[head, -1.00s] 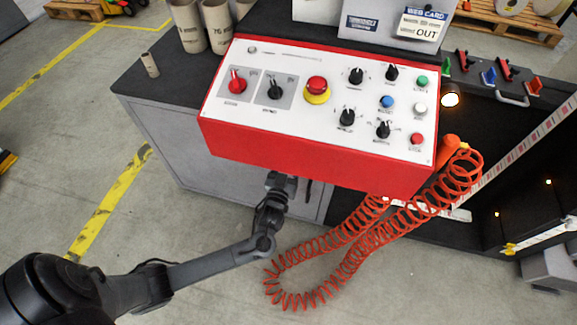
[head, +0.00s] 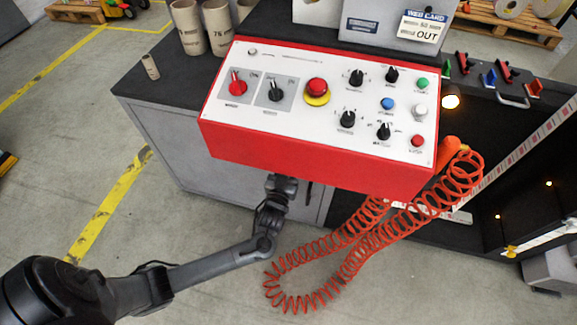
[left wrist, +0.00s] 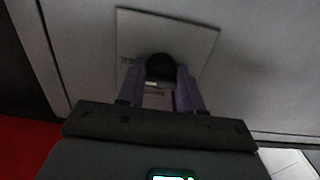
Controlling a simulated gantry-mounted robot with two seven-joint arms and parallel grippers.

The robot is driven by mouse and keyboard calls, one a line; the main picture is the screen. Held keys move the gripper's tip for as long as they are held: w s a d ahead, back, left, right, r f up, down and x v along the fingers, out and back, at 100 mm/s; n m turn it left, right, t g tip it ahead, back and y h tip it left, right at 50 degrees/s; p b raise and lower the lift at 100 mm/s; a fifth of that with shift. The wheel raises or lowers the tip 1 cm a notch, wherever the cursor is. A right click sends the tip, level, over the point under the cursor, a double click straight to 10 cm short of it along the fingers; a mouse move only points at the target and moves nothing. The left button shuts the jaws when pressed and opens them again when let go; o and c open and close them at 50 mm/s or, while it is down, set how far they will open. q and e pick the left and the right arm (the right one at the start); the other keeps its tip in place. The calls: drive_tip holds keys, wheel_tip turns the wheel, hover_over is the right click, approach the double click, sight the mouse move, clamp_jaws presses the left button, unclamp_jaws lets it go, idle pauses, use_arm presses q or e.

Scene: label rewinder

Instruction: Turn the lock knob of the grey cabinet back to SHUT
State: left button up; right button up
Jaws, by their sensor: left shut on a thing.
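The grey cabinet (head: 165,140) stands under the dark worktop, its front partly hidden by the red control box. In the left wrist view its front shows a square grey plate (left wrist: 201,40) with the round black lock knob (left wrist: 160,67) on it. My left gripper (left wrist: 160,80) is shut on this knob, one purple-grey finger on each side. Small lettering beside the knob is too dark and small to read, so its setting cannot be told. In the head view my left gripper (head: 282,184) is at the cabinet front below the red box, which hides the knob.
The red control box (head: 310,160) with knobs and buttons overhangs my left gripper. An orange coiled hose (head: 345,255) hangs to the right of my forearm. A dark door handle (head: 308,193) is close to the gripper.

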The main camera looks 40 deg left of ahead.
use_arm(q)
drive_tip(key=shift+r+n, duration=0.15)
drive_tip(key=shift+n, duration=0.25)
drive_tip(key=n+p, duration=0.1)
drive_tip(key=n, duration=0.2)
drive_tip(key=n+p, duration=0.2)
drive_tip(key=n, duration=0.2)
drive_tip(key=shift+a+n, duration=0.1)
drive_tip(key=shift+n, duration=0.2)
drive_tip(key=n+p, duration=0.1)
drive_tip(key=n, duration=0.3)
drive_tip(key=shift+n+p, duration=0.7)
drive_tip(key=shift+n, duration=1.3)
drive_tip(key=o, duration=1)
drive_tip(key=shift+a+f, duration=0.1)
drive_tip(key=shift+f, duration=0.1)
drive_tip(key=shift+o, duration=0.2)
